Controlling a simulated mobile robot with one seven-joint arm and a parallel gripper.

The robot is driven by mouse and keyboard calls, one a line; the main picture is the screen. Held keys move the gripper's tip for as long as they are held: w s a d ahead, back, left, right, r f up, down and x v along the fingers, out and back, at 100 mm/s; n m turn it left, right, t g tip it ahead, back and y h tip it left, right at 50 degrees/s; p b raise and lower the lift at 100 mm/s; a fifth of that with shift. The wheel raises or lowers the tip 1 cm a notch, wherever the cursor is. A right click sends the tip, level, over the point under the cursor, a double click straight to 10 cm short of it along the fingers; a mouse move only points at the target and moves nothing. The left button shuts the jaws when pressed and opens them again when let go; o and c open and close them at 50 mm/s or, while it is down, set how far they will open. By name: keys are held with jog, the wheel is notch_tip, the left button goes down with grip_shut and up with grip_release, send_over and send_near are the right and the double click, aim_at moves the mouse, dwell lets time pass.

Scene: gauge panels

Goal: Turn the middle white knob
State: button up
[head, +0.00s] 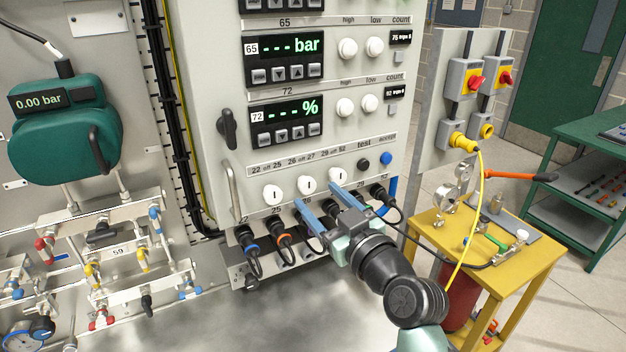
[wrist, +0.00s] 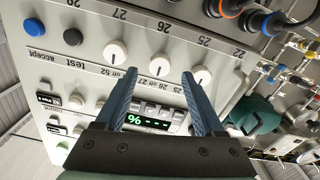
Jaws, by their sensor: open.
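The middle white knob (head: 307,184) is one of three white knobs in a row low on the grey panel, with a short dark mark on its face. In the wrist view, turned round, this knob (wrist: 160,65) appears between my two blue fingertips. My gripper (head: 316,195) is open and empty, its fingers pointing at the panel just below the middle knob in the head view. The wrist view shows the gripper (wrist: 160,74) with a finger on either side of the knob. I cannot tell whether the fingers touch it or how far away it is.
A white knob stands to the left (head: 272,195) and another to the right (head: 339,176), close to my fingers. Black plugs and cables (head: 245,236) hang below the row. A metal handle (head: 233,190) sticks out at the left. A yellow table (head: 450,240) stands at the right.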

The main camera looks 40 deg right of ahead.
aim_at(309, 188)
jog(key=shift+p+x, duration=0.45)
jog(key=shift+x, duration=1.15)
jog(key=shift+c, duration=0.3)
grip_shut()
